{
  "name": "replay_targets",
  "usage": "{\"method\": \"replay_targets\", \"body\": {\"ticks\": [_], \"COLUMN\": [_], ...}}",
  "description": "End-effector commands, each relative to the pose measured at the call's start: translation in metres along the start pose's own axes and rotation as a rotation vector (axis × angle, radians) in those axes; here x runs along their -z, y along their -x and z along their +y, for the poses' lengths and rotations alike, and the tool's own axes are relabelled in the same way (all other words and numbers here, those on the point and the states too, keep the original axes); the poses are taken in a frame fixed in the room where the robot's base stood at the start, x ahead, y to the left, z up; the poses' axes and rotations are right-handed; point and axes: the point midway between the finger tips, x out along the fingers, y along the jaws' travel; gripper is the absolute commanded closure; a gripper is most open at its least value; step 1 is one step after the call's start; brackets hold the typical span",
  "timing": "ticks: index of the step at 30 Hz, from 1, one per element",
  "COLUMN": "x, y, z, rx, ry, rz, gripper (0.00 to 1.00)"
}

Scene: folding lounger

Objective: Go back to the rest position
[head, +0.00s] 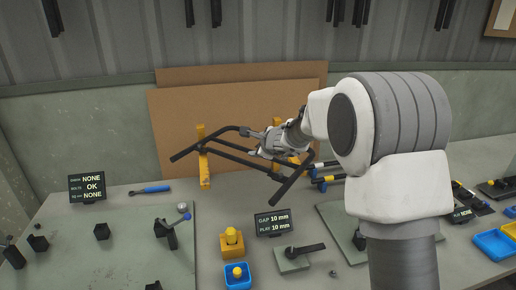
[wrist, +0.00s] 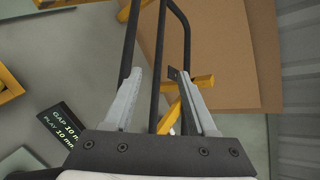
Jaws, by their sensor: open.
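The lounger's black tubular frame (head: 232,157) rests on yellow stands (head: 204,165) at the back of the bench, in the middle of the head view. My gripper (head: 258,143) is beside the frame's upper right part, with its fingers pointing left toward the tubes. In the wrist view my gripper (wrist: 157,72) is open, with its two grey fingers apart. A black tube (wrist: 161,50) of the frame runs through the gap between them in this view, and I cannot tell whether a finger touches it.
A brown board (head: 230,95) leans behind the stands. A gap and play display (head: 272,222) stands in front of the frame. Blue bins (head: 238,277), a blue-handled tool (head: 150,189) and black fixtures (head: 102,231) lie around.

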Motion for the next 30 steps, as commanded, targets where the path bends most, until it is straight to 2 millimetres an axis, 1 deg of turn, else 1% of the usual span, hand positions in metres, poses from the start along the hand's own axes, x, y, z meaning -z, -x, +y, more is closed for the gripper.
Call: {"method": "replay_targets", "body": {"ticks": [1,7,8,11,14,15,16,19,20,21,23,24,26,27,29,30], "x": [0.0,-0.003,-0.005,-0.016,-0.03,-0.036,-0.039,-0.046,-0.047,-0.048,-0.046,-0.044,-0.039,-0.034,-0.025,-0.018], "y": [0.005,0.019,0.024,0.049,0.088,0.105,0.118,0.16,0.172,0.188,0.212,0.227,0.25,0.266,0.287,0.302], "z": [0.0,-0.002,-0.004,-0.01,-0.013,-0.012,-0.01,0.0,0.005,0.011,0.022,0.031,0.044,0.054,0.069,0.079], "rx": [0.001,0.001,0.002,0.002,-0.007,-0.014,-0.021,-0.05,-0.062,-0.077,-0.105,-0.127,-0.162,-0.188,-0.231,-0.263], "ry": [0.0,0.021,0.037,0.136,0.296,0.367,0.421,0.597,0.651,0.721,0.826,0.895,0.996,1.062,1.16,1.224], "rz": [-0.001,-0.008,-0.014,-0.046,-0.09,-0.107,-0.119,-0.152,-0.159,-0.167,-0.176,-0.179,-0.181,-0.179,-0.172,-0.165], "gripper": [0.43,0.43,0.43,0.43,0.43,0.43,0.43,0.43,0.43,0.43,0.43,0.43,0.43,0.43,0.43,0.43]}}
